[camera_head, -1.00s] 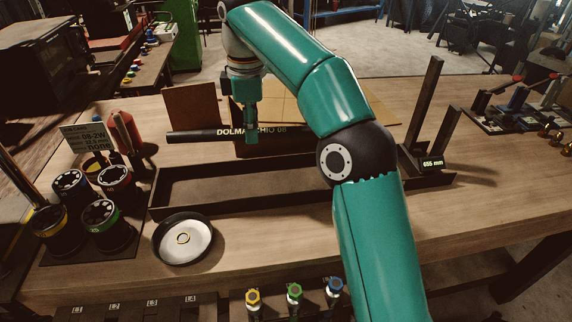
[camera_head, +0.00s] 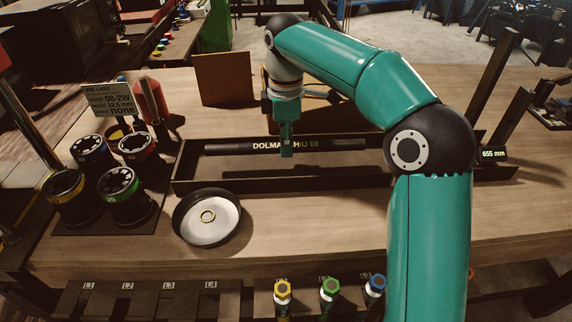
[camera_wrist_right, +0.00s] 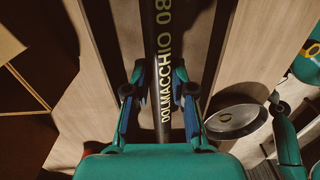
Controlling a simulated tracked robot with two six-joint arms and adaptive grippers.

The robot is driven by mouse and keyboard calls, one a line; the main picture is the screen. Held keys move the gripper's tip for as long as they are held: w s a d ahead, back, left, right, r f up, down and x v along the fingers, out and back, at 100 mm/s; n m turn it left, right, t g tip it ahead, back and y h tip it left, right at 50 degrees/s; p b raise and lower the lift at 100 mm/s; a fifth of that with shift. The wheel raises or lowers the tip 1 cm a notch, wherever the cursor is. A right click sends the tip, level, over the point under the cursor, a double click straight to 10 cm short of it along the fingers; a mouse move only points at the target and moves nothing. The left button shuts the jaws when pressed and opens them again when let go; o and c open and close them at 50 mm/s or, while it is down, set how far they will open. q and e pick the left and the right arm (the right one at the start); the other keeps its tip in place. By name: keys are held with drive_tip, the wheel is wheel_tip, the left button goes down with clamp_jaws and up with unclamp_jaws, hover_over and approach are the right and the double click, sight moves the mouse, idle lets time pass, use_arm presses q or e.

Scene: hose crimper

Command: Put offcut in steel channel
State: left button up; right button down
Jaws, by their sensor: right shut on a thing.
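The offcut is a straight black hose (camera_head: 345,144) with yellow "DOLMACCHIO 08" lettering. My right gripper (camera_head: 286,150) is shut on it near its middle, pointing down. The right wrist view shows the hose (camera_wrist_right: 166,60) running between the two fingers (camera_wrist_right: 160,100). The steel channel (camera_head: 230,186) is a long, dark, open trough lying across the bench. The hose lies level and lengthwise within the channel's outline, close to its back wall. I cannot tell whether it touches the floor of the channel.
A round dish (camera_head: 180,222) with a yellow ring stands in front of the channel. Die-like black cylinders (camera_head: 128,198) and a job card (camera_head: 108,100) are at left. A "655 mm" display (camera_head: 493,154) and dark uprights stand at the right end. A brown board (camera_head: 224,80) stands behind.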

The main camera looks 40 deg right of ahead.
sight(286, 168)
drive_tip(key=shift+f+b, duration=0.45)
drive_tip(key=shift+f, duration=1.9)
drive_tip(key=shift+f, duration=0.15)
drive_tip(key=c, duration=1)
unclamp_jaws()
wheel_tip(286, 168, up, 12)
drive_tip(key=p, duration=0.3)
